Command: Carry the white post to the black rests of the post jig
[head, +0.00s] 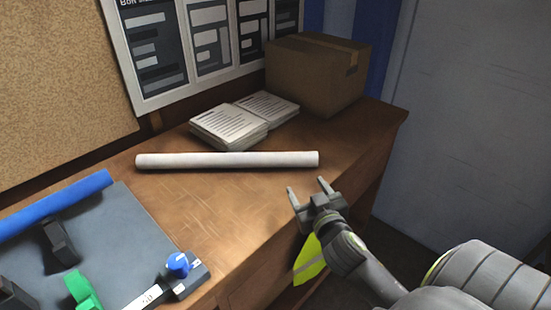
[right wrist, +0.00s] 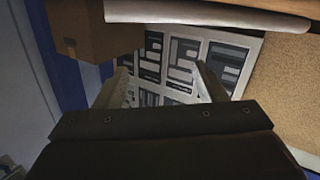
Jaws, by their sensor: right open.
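The post jig (head: 125,235) is a dark grey plate at the left. One black rest (head: 60,243) stands on it, and another dark block (head: 14,296) is cut off at the corner. My right gripper (head: 308,186) is open and empty, just in front of the post's right end and apart from it. Its two fingers show in the right wrist view (right wrist: 161,75) with nothing between them. My left gripper is out of view.
A blue bar (head: 55,203) lies along the jig's back edge. A green part (head: 84,292) and a blue knob (head: 178,262) are at its front. Bare bench lies between post and jig.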

